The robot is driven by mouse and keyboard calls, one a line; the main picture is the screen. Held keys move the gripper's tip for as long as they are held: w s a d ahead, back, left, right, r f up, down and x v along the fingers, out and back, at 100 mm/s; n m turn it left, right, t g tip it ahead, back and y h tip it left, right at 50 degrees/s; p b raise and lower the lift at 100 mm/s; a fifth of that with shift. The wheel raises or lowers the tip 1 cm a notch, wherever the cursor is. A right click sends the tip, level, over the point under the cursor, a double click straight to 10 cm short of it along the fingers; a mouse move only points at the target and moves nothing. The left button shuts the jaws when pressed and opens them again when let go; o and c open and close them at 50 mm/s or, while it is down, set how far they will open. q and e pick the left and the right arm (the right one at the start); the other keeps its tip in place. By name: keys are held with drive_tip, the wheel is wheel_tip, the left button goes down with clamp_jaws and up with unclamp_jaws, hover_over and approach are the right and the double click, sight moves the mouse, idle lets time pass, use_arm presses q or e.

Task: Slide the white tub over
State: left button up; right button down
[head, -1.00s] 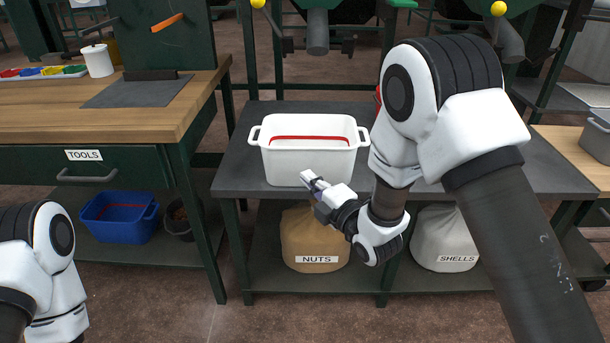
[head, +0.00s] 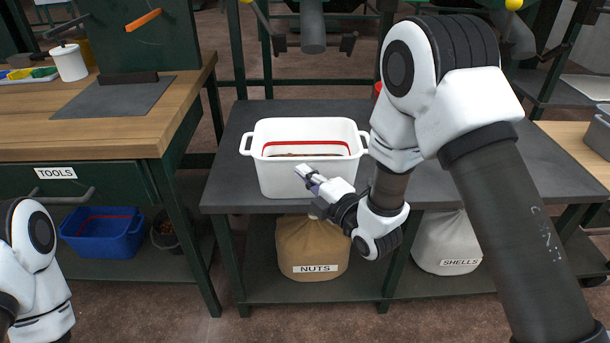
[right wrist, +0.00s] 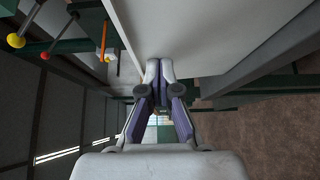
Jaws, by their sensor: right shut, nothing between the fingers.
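The white tub (head: 280,184) stands upright on the left part of the dark bench top, close to its front edge. It has a handle at each end, a red line around its inside, and some brownish contents low down. In the right wrist view the shut fingertips (right wrist: 158,67) lie at a large pale surface, which seems to be the tub (right wrist: 210,35). I cannot tell whether they touch it. My left gripper is out of view; only left arm links show.
The dark bench top (head: 545,175) is free right of the tub, partly hidden by my right arm. A red object (head: 378,88) stands behind my arm. Sacks marked NUTS (head: 312,247) and SHELLS (head: 447,243) sit on the lower shelf. A wooden workbench (head: 100,137) stands at left.

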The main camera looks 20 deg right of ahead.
drive_tip(key=w+d, duration=0.1)
drive_tip(key=w, duration=0.2)
drive_tip(key=w+d, duration=0.2)
drive_tip(key=w, duration=0.1)
drive_tip(key=w+d, duration=0.1)
drive_tip(key=w, duration=0.2)
drive_tip(key=shift+w+d, duration=0.2)
drive_tip(key=shift+d, duration=0.2)
